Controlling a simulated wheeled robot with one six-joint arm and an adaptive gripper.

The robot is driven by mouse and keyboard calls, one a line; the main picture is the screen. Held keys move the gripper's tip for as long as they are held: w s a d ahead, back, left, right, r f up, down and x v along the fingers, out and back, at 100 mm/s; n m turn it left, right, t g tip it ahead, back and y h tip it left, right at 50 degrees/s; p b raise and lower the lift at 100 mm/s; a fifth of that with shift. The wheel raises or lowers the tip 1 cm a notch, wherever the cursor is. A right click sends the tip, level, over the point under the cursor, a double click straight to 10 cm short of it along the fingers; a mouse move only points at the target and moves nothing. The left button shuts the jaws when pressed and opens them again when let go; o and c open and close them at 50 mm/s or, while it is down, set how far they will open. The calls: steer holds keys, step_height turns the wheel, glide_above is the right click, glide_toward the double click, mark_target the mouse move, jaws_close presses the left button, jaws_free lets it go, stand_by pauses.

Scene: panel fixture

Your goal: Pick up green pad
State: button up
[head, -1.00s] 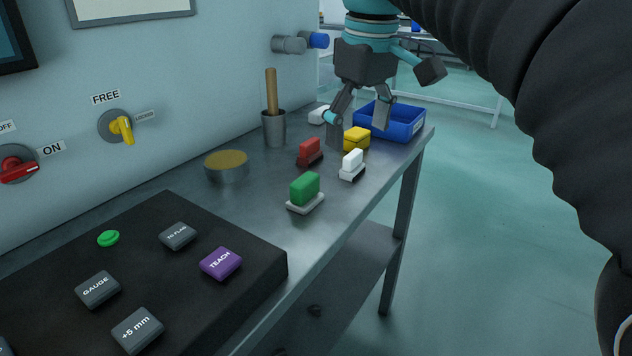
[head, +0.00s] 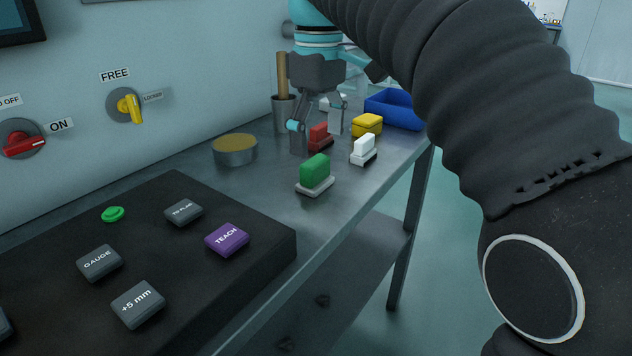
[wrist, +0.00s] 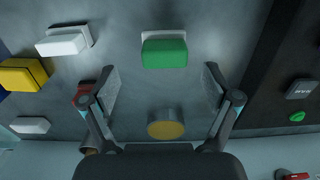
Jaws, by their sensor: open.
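The green pad (head: 315,168) stands on a pale base on the bench, at the middle of the head view. In the wrist view the green pad (wrist: 164,53) lies at upper middle, beyond the fingertips. My gripper (head: 318,144) is open and empty, behind the green pad in the head view. In the wrist view my gripper's fingers (wrist: 160,82) are spread wide, with the pad ahead of the gap between them. Neither finger visibly touches the pad.
A red pad (head: 320,137), a white pad (head: 364,148) and a yellow block (head: 367,124) stand close behind. A round tin (head: 235,150) is to the left. A blue bin (head: 395,108) is at the bench's far end. A black button panel (head: 215,270) fills the near bench.

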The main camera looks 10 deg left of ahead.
mark_target(315, 160)
steer(key=shift+s+a+f+b, duration=0.15)
steer(key=shift+f+b, duration=0.3)
steer(key=shift+f, duration=0.95)
steer(key=shift+s+a+f+b, duration=0.1)
steer(key=shift+f+b, duration=0.3)
steer(key=shift+f, duration=1)
steer(key=c, duration=1.2)
